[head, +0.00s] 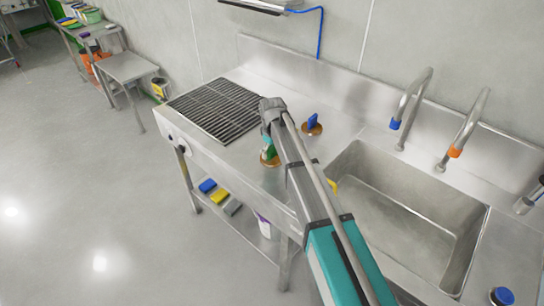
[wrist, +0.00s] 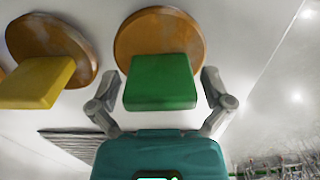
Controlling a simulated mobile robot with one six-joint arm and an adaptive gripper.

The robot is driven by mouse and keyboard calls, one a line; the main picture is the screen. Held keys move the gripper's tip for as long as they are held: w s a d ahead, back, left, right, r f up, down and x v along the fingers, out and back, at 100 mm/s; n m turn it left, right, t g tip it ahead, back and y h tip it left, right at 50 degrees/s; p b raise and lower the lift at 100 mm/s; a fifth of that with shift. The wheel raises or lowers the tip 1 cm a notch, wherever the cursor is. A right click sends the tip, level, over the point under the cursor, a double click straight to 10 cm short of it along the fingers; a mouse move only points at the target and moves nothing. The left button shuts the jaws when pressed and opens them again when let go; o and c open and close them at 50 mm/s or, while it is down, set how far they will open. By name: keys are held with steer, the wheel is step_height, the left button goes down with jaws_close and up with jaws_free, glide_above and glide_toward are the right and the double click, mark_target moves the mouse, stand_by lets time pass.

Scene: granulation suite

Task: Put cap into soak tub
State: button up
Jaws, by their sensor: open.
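A brown disc with an upright green block handle (head: 270,151) stands on the steel counter, left of the sink; it looks like a cap. In the wrist view the green handle (wrist: 160,82) is between the fingers of my gripper (wrist: 162,88), which is open, with a gap visible at both sides. A similar disc with a blue handle (head: 312,123) stands behind it to the right. One with a yellow handle (wrist: 38,82) is beside it in the wrist view, mostly hidden by my arm in the head view. I cannot identify a soak tub for certain.
The steel sink basin (head: 400,222) is empty, with two faucets behind it. A dark grating (head: 215,108) lies on the counter's left. Coloured blocks (head: 208,186) and a white container (head: 264,227) are on the shelf below. A blue-topped object (head: 502,296) is at the lower right.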

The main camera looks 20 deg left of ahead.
steer(key=c, duration=1.2)
steer(key=shift+r, duration=0.1)
step_height(320, 180, up, 3)
steer(key=p, duration=0.3)
steer(key=s+d+r+p, duration=0.2)
steer(key=s+r+p, duration=0.1)
steer(key=s, duration=0.1)
steer(key=s+d+r+p, duration=0.5)
steer(key=s+r+p, duration=0.1)
steer(key=s+p, duration=0.1)
steer(key=shift+s+d+r, duration=0.3)
steer(key=shift+d+r, duration=0.05)
steer(key=shift+r, duration=0.05)
